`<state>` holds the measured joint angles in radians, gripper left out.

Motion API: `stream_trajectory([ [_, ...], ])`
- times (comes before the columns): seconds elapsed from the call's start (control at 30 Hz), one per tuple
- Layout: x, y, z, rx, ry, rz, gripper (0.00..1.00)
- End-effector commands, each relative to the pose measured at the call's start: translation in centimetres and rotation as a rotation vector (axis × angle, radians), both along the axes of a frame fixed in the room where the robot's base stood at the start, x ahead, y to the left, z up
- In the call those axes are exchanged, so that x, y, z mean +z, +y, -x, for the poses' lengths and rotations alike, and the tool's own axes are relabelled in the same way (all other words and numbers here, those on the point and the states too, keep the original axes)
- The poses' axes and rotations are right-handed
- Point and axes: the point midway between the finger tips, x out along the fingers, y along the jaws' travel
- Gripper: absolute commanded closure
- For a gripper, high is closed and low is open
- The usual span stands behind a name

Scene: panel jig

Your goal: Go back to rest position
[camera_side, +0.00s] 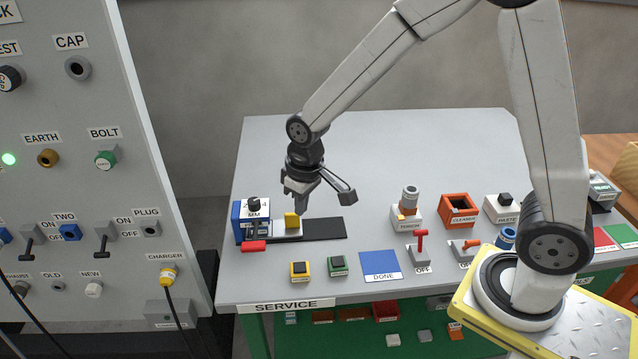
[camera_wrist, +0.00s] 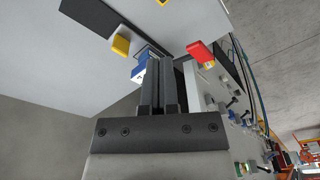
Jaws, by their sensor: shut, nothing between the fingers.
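My gripper (camera_side: 298,208) points down above the left part of the grey service table (camera_side: 400,130). It is shut and empty. In the side view its tips are close above or in front of a yellow block (camera_side: 291,220) on a small slide; I cannot tell the exact gap. In the wrist view the two dark fingers (camera_wrist: 162,66) lie side by side. The yellow block (camera_wrist: 121,45), a blue end piece (camera_wrist: 140,70) and a red handle (camera_wrist: 199,50) show beyond them.
The slide has a blue gauge (camera_side: 251,222), a dark rail (camera_side: 325,228) and a red handle (camera_side: 254,246). A torch (camera_side: 408,205) in a white holder, an orange cleaner box (camera_side: 459,209) and a red lever (camera_side: 421,240) stand to the right. A control panel (camera_side: 110,200) rises at left. The table's back is clear.

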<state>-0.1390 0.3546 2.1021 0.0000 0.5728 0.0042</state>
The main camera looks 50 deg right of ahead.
Motion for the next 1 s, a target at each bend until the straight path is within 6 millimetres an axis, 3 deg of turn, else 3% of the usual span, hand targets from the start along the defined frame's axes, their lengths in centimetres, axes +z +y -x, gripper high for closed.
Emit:
stream_trajectory([
  [0.3, 1.1, -4.1, 7.2, -0.092, -0.082, -0.007, 1.00],
  [0.5, 1.1, -5.2, 10.2, -0.126, -0.112, -0.007, 1.00],
  [1.0, 1.0, -5.5, 11.1, -0.135, -0.120, -0.007, 1.00],
])
